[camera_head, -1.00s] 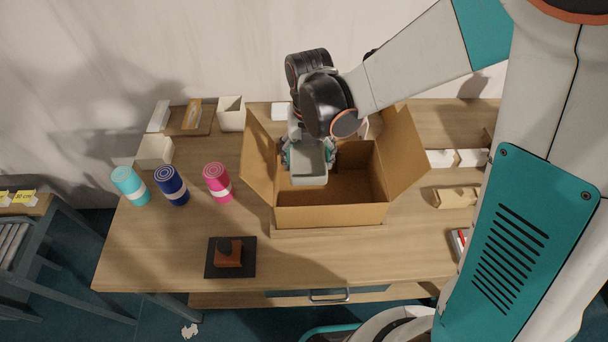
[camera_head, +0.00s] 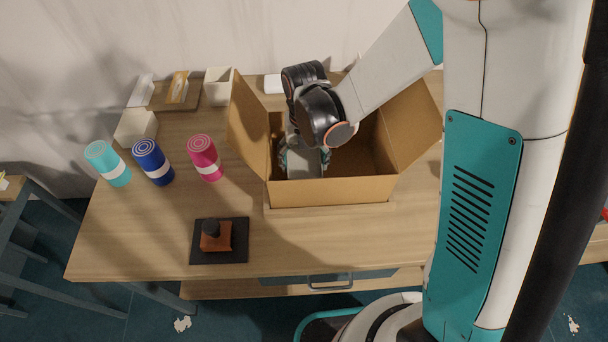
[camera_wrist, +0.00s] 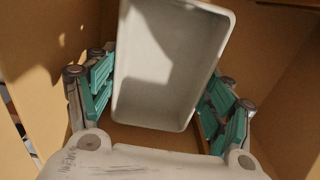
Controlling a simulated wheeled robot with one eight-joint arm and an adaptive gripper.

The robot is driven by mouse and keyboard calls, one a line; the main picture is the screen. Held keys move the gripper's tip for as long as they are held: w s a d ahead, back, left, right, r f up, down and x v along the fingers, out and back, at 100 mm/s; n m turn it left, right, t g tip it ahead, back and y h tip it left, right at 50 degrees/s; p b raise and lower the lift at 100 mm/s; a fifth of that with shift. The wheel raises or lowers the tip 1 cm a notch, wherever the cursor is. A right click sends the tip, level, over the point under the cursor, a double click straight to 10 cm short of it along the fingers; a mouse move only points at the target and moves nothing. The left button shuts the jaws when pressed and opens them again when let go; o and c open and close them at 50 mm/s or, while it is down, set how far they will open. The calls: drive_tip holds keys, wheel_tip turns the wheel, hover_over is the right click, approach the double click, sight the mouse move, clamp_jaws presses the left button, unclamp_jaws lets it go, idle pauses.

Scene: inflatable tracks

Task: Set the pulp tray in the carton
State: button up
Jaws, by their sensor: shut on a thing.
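The pulp tray is a pale grey, open rectangular tray; it fills the middle of the wrist view (camera_wrist: 168,65) and partly shows in the head view (camera_head: 305,163). My gripper (camera_wrist: 160,95) is shut on it, with teal fingers on its left and right sides. The open cardboard carton (camera_head: 335,192) stands on the table with its side flaps spread. The gripper and tray are inside the carton, in its left part. Cardboard surrounds the tray in the wrist view. My wrist hides much of the tray from the head camera, and I cannot tell whether it touches the carton floor.
Teal (camera_head: 108,164), blue (camera_head: 153,162) and pink (camera_head: 205,158) rolls stand left of the carton. A dark mat (camera_head: 237,252) with a brown stamp-like block lies in front. White boxes (camera_head: 136,127) sit at the back left. The carton's right part is empty.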

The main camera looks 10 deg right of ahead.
sight(304, 165)
drive_tip(key=shift+f+b, duration=1.35)
drive_tip(key=shift+f, duration=1)
drive_tip(key=shift+f, duration=0.1)
drive_tip(key=o, duration=1)
drive_tip(key=shift+o, duration=0.2)
wheel_tip(304, 165, up, 12)
drive_tip(key=p, duration=0.3)
drive_tip(key=shift+p, duration=0.35)
